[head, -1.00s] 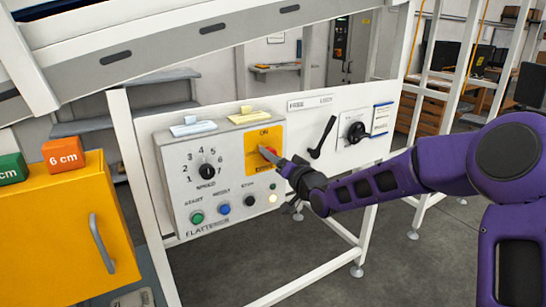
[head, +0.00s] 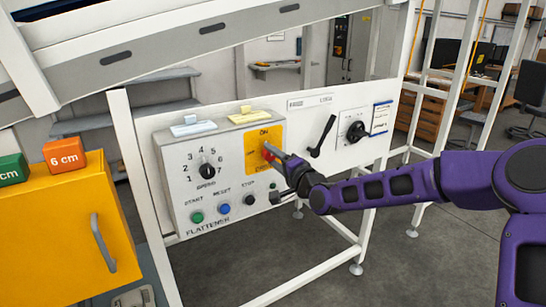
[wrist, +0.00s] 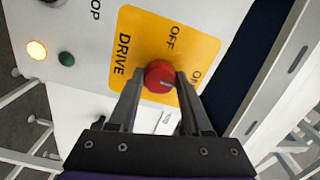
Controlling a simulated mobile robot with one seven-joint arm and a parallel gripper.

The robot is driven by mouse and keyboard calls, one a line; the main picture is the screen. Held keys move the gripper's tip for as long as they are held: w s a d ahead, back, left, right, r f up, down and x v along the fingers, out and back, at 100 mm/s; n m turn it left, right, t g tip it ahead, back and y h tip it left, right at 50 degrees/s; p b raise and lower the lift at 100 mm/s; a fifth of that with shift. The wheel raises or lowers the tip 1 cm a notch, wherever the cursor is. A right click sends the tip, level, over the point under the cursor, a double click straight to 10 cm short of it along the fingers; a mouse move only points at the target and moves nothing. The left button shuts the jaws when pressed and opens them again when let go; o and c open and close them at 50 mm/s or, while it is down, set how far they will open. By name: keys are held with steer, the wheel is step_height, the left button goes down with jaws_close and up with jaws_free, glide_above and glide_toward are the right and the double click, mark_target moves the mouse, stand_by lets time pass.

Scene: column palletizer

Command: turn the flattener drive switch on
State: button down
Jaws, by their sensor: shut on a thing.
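The flattener drive switch is a red round knob (head: 267,152) on a yellow plate (head: 252,142) at the right of the grey flattener panel. The plate reads ON at the top and OFF at the left in the head view. In the wrist view the red knob (wrist: 160,72) sits between my gripper's two fingertips (wrist: 160,82), one on each side, and a short pale mark shows on its face. My gripper (head: 272,154) is shut on the knob. I cannot tell clearly which label the mark faces.
The flattener panel (head: 180,205) has a speed dial (head: 207,171) and several buttons. A lamp (wrist: 36,50) glows amber in the wrist view. A black lever (head: 322,137) and a rotary handle (head: 356,131) are right of it. A yellow cabinet (head: 55,225) stands left.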

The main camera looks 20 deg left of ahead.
stand_by(0.5)
steer(key=shift+c, duration=1.7)
jaws_free()
steer(key=v, duration=1.7)
steer(key=shift+d+p, duration=0.25)
steer(key=shift+p, duration=0.05)
steer(key=shift+s, duration=0.1)
